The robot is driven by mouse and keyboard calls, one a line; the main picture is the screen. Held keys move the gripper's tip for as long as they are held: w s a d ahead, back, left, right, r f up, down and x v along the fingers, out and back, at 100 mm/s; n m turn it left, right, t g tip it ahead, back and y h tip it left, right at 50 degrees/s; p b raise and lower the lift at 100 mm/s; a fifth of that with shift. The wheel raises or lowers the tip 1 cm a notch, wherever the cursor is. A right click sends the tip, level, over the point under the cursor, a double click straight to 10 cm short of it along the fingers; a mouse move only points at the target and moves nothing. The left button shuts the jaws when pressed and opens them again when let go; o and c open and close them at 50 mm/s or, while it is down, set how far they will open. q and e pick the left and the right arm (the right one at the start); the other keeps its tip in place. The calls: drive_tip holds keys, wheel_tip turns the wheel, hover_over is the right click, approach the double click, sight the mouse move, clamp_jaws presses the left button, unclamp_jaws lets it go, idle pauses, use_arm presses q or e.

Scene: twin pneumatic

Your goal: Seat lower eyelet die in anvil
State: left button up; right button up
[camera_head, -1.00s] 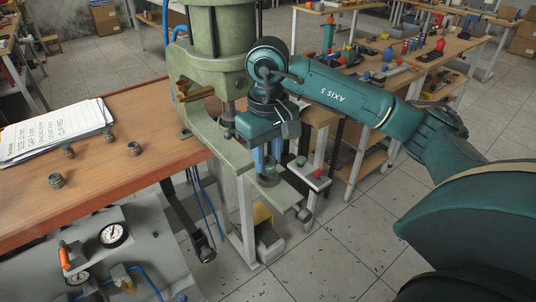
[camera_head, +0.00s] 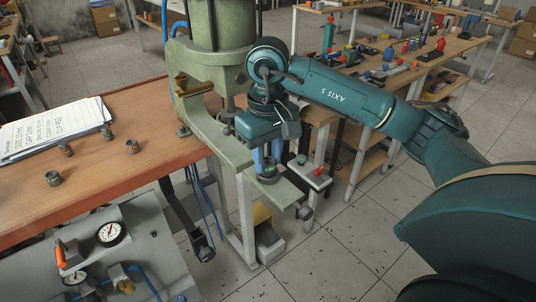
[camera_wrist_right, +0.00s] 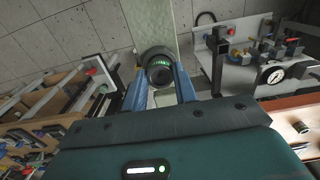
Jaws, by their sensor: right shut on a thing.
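My right gripper (camera_head: 267,157) points down beside the green press with its blue fingers shut on a small dark ring-shaped die (camera_head: 268,172). In the right wrist view the die (camera_wrist_right: 159,72) sits between the two blue fingertips (camera_wrist_right: 160,80). It shows a dark bore and a band of green marks. The press's lower green arm, the anvil (camera_head: 284,191), lies right under the die. I cannot tell whether the die touches it or is seated. My left gripper is not in view.
The press frame (camera_head: 205,118) rises close to my right gripper. A gauge panel (camera_head: 140,240) is at the front left.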

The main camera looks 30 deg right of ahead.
sight(268, 162)
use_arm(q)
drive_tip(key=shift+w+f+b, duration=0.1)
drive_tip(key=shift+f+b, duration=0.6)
use_arm(e)
drive_tip(key=shift+f, duration=0.8)
drive_tip(key=o, duration=1.2)
drive_tip(key=shift+c, duration=0.2)
drive_tip(key=shift+w+r, duration=0.1)
drive_tip(key=shift+r, duration=0.55)
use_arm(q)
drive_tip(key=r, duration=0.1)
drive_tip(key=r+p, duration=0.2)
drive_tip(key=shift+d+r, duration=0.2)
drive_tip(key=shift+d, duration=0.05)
use_arm(e)
wheel_tip(268, 162, up, 12)
